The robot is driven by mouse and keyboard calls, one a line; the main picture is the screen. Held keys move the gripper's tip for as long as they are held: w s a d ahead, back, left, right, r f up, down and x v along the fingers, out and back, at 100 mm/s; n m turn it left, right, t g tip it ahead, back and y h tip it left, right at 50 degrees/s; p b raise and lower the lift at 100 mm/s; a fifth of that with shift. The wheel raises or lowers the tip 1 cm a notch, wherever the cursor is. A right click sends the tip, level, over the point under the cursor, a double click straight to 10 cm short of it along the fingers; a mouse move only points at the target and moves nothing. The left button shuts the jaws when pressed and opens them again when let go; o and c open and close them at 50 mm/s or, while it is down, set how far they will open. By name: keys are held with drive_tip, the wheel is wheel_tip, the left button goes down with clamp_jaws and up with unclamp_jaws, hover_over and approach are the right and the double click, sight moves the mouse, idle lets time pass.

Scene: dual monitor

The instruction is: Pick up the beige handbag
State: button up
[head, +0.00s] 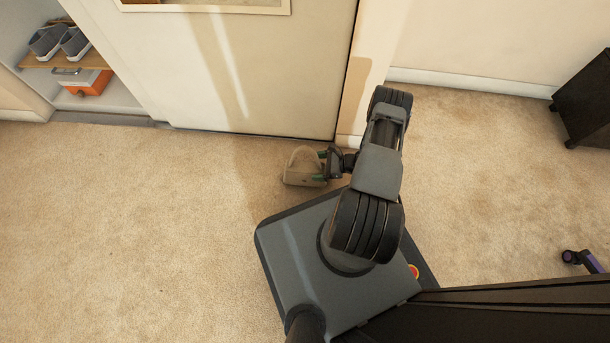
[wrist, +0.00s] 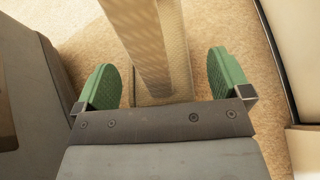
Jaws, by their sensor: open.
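The beige handbag (head: 300,172) stands on the carpet close to the closed door, its handle loop upright. My gripper (head: 323,165) is low at the bag's right side in the head view. In the wrist view my gripper (wrist: 163,82) is open, with a green-padded finger on each side of the beige handbag (wrist: 155,45). Gaps show between both pads and the bag, so neither finger visibly touches it. The bag's lower part is partly hidden behind the gripper body in the wrist view.
The pale door (head: 240,80) rises just behind the bag. A shelf recess at upper left holds grey shoes (head: 60,42) and an orange box (head: 82,80). A dark cabinet (head: 588,100) stands at right. The carpet on the left is clear.

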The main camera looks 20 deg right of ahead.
drive_tip(key=shift+x, duration=0.85)
drive_tip(key=c, duration=1.5)
